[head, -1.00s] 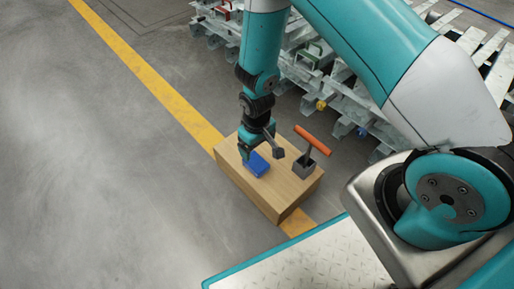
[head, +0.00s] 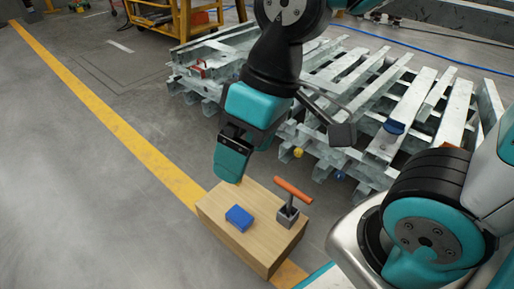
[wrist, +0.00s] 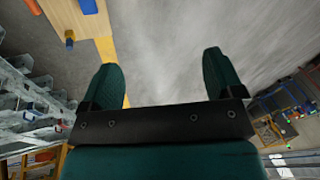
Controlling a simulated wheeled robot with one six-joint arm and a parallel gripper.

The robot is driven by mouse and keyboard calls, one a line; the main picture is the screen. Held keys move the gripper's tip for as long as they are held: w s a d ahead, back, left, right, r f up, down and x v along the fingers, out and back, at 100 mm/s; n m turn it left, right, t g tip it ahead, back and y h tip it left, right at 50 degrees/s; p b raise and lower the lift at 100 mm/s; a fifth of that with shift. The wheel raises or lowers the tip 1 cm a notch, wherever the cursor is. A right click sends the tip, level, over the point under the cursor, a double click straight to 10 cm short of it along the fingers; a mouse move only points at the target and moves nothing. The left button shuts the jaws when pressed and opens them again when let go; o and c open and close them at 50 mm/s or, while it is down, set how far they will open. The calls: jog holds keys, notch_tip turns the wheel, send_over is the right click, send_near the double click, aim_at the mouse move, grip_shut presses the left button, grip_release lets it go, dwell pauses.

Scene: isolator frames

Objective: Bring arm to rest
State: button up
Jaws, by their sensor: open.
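My gripper (head: 234,152) hangs above and behind the wooden box in the head view, clear of everything on it. In the wrist view its two green fingers stand wide apart with nothing between them (wrist: 160,78). A blue block (head: 239,218) lies on top of the wooden box (head: 258,247). An orange-handled tool (head: 293,190) stands upright in a small grey holder (head: 287,215) on the same box.
Stacked grey metal racks (head: 330,85) fill the floor behind the box. A dark blue item (head: 394,127) rests on them. A yellow cart (head: 190,18) stands at the far back. A yellow line (head: 110,115) crosses the open concrete floor at left (head: 60,190).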

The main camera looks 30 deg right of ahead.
jog(key=shift+s+d+r, duration=0.1)
jog(key=shift+s+r, duration=0.2)
jog(key=shift+s, duration=0.3)
jog(key=shift+s+d+r, duration=0.1)
jog(key=shift+s+r, duration=0.2)
jog(key=shift+s, duration=0.3)
jog(key=shift+r, duration=0.15)
notch_tip(320, 180, up, 46)
jog(key=p, duration=4.6)
